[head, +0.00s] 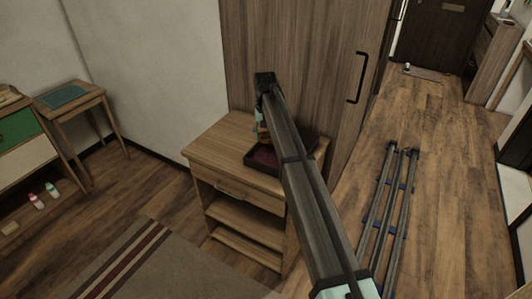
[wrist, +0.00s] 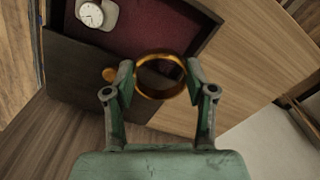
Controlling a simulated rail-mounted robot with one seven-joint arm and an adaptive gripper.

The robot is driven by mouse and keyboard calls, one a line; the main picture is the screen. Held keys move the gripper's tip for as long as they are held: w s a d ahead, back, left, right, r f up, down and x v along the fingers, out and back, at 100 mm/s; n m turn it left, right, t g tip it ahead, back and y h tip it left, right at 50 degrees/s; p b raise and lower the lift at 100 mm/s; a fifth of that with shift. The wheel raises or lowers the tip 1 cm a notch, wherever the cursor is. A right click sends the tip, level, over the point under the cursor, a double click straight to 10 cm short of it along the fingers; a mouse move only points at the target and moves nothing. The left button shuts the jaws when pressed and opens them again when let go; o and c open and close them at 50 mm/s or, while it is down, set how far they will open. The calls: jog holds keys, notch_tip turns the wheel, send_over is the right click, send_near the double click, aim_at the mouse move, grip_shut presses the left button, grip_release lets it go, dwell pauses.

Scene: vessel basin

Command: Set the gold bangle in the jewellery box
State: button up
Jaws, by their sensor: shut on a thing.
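The gold bangle (wrist: 161,94) is held between the two fingertips of my gripper (wrist: 159,80) in the wrist view. My gripper is shut on it, and the ring's opening shows. The jewellery box (wrist: 180,18) is a dark open box with a dark red lining, just beyond the bangle in the wrist view. In the head view the jewellery box (head: 262,158) sits on a wooden cabinet, partly hidden by my arm. My gripper and the bangle are mostly hidden behind the arm in the head view. I cannot tell the bangle's height above the box.
The cabinet top (head: 215,152) is bare left of the box. A tall wardrobe (head: 310,60) stands close behind.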

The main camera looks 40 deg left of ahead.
aim_at(265, 159)
notch_tip(265, 159, down, 10)
jog(key=shift+r+p, duration=0.15)
jog(key=shift+p, duration=0.45)
jog(key=o, duration=1)
jog(key=shift+o, duration=0.2)
notch_tip(265, 159, up, 12)
jog(key=b, duration=0.2)
